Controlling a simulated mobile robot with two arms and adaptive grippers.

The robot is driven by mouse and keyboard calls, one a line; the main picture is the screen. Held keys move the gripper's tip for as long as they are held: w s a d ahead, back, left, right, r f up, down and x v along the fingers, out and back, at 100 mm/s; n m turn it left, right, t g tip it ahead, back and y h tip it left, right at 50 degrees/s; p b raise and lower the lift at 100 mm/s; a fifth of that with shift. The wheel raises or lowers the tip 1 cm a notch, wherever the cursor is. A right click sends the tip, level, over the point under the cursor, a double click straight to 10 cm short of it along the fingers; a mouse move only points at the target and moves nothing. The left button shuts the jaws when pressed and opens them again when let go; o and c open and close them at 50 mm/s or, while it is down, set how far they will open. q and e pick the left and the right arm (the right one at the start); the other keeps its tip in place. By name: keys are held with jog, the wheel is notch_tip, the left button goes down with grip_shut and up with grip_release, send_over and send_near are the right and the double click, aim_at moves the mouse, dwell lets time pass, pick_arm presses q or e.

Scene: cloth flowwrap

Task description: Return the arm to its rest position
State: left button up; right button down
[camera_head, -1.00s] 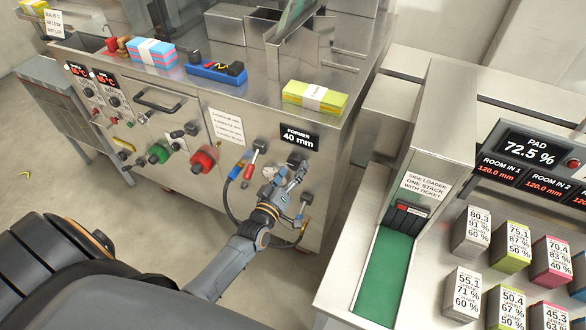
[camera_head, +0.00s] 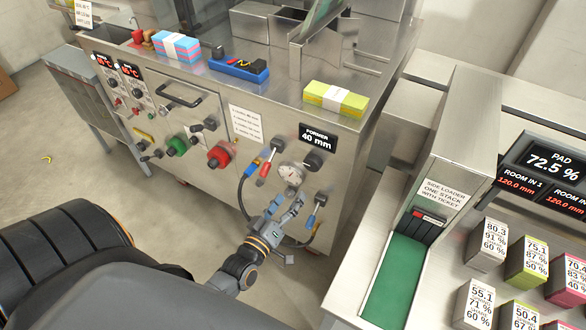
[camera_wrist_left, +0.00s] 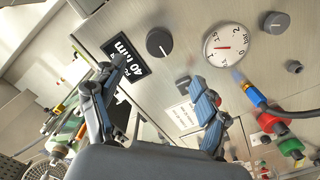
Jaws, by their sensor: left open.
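My left gripper (camera_head: 287,208) is in front of the lower right of the steel machine's front panel (camera_head: 232,185), below the round pressure gauge (camera_head: 291,174). Its two fingers are spread with nothing between them. In the left wrist view my left gripper (camera_wrist_left: 158,80) shows both fingers apart, with bare panel beyond. The gauge (camera_wrist_left: 225,44) and a black knob (camera_wrist_left: 160,43) are past the fingertips, apart from them. My left forearm runs down to the bottom of the head view. My right gripper is not in view.
A red-handled valve (camera_head: 270,160), a blue-handled valve (camera_head: 316,209) and hoses are close to the gripper. A side loader with a green strip (camera_head: 397,280) stands to the right. Several labelled stacks are at far right. Open floor (camera_head: 60,180) lies at left.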

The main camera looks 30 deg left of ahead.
pick_arm(q)
jog(key=s+d+f+m+g+h, duration=0.15)
jog(key=s+f+m+g, duration=0.35)
jog(key=f, duration=0.8)
jog(key=s+d+f+m+g, duration=0.1)
jog(key=s+d+f+g, duration=0.2)
jog(key=s+f, duration=0.75)
jog(key=s+f+m+g, duration=0.2)
jog(key=s+f+g, duration=0.2)
jog(key=s+f, duration=0.4)
jog(key=s+f+m+g, duration=0.3)
jog(key=s+f+g, duration=0.2)
jog(key=s+f, duration=0.4)
jog(key=s, duration=0.4)
jog(key=shift+s+a+m, duration=0.25)
jog(key=shift+a+m, duration=0.05)
jog(key=shift+f+y, duration=0.1)
jog(key=shift+y, duration=0.15)
